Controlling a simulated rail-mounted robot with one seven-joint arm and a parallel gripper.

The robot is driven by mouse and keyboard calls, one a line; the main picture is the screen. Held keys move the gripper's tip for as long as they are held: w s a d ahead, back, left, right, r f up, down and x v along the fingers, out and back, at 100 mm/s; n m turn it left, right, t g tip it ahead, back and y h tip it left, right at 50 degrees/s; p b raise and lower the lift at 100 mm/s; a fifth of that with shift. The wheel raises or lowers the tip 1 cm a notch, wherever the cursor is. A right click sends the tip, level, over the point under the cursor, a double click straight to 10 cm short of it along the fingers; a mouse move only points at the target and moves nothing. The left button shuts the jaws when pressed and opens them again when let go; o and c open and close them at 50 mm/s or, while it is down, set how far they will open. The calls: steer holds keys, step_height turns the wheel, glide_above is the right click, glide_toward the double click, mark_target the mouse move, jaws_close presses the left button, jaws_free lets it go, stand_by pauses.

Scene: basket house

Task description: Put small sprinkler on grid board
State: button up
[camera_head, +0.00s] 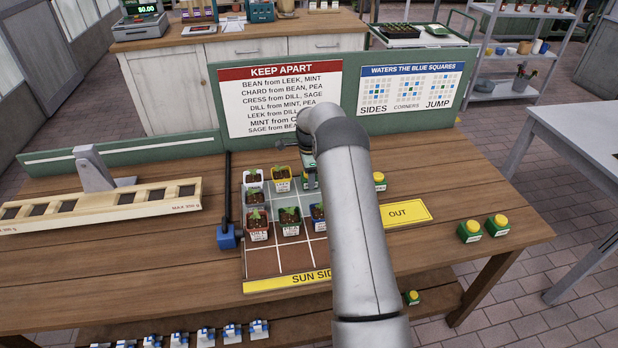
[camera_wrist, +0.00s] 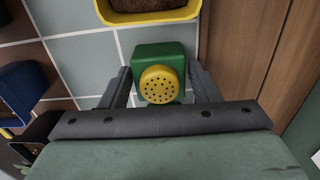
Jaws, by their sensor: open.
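A small sprinkler, a green block with a round yellow perforated head (camera_wrist: 158,85), stands on a grey-tiled cell of the grid board (camera_wrist: 90,62) in the wrist view. My gripper (camera_wrist: 160,78) is open, with one finger on each side of the sprinkler; whether they touch it I cannot tell. In the head view the sprinkler (camera_head: 311,183) shows partly, below my gripper (camera_head: 308,168) at the board's far edge. My arm hides the right part of the grid board (camera_head: 262,262). Another small sprinkler (camera_head: 380,181) stands right of my arm.
Several potted seedlings stand on the board, one in a yellow pot (camera_head: 281,180) beside the held-around sprinkler. Two sprinklers (camera_head: 470,231) stand at the table's right. A yellow OUT plate (camera_head: 408,212) lies right of my arm. A green panel with signs (camera_head: 280,98) stands behind.

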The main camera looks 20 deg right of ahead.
step_height(320, 180, up, 11)
steer(key=b, duration=0.2)
steer(key=s+a+r+n, duration=0.6)
steer(key=s+a+r, duration=0.2)
steer(key=s+a, duration=0.1)
steer(key=s+a+n, duration=0.3)
steer(key=s+n, duration=0.2)
steer(key=s, duration=0.6)
steer(key=s+a+f+n, duration=0.1)
steer(key=s+a+n, duration=0.3)
steer(key=s, duration=0.7)
steer(key=s+a+f+n, duration=0.1)
steer(key=s+a+n, duration=0.3)
steer(key=s, duration=0.8)
steer(key=shift+n+t, duration=0.3)
steer(key=shift+n, duration=0.7)
